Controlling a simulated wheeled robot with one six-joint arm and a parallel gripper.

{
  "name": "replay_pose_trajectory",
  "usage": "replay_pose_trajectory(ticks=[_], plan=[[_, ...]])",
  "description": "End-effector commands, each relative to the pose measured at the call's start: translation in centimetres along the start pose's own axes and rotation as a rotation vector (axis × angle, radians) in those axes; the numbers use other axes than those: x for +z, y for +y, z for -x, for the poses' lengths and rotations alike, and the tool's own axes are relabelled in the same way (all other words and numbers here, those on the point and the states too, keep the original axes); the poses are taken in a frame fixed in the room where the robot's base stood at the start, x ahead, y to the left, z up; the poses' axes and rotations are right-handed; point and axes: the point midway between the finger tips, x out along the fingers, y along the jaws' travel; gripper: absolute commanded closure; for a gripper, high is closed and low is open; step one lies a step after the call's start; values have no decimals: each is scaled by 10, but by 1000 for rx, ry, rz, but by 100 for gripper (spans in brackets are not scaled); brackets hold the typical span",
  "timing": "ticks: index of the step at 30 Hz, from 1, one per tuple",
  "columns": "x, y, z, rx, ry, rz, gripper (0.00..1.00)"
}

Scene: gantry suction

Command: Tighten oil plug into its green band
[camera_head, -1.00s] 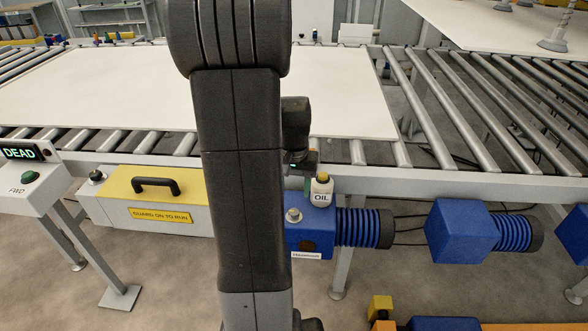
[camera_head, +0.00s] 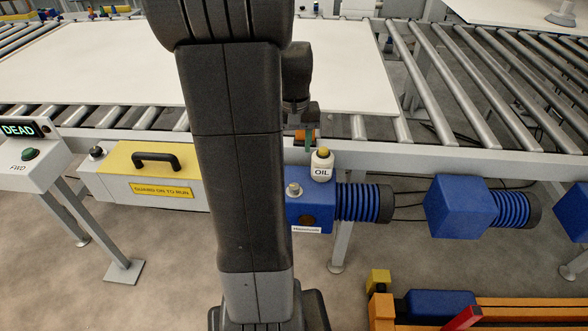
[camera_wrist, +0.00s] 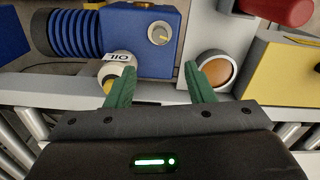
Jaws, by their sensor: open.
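The oil plug (camera_head: 293,189) is a small round silver cap on top of the blue gearbox (camera_head: 318,219). In the wrist view the plug (camera_wrist: 160,33) is a pale knob with a yellowish mark on its face, upper centre. I cannot make out a green band on it. My gripper (camera_wrist: 158,75) has green fingers spread apart with nothing between them. The plug lies beyond the fingertips, apart from them. In the head view my gripper (camera_head: 308,140) is partly hidden behind my arm, above and behind the gearbox.
A white OIL bottle (camera_head: 322,167) with a yellow cap stands close to the plug; in the wrist view the bottle (camera_wrist: 117,70) is beside the left finger. An orange disc in a pale ring (camera_wrist: 215,70) is by the right finger. A yellow guard (camera_head: 148,180) is to the left.

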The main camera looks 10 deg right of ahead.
Motion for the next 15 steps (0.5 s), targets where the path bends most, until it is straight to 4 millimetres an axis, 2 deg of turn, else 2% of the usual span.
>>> replay_pose_trajectory(ticks=[7,10,15], plan=[[-1,-1,-1,0,0,391,51],[-1,-1,0,0,0,485,51],[-1,-1,-6,-1,-3,536,51]])
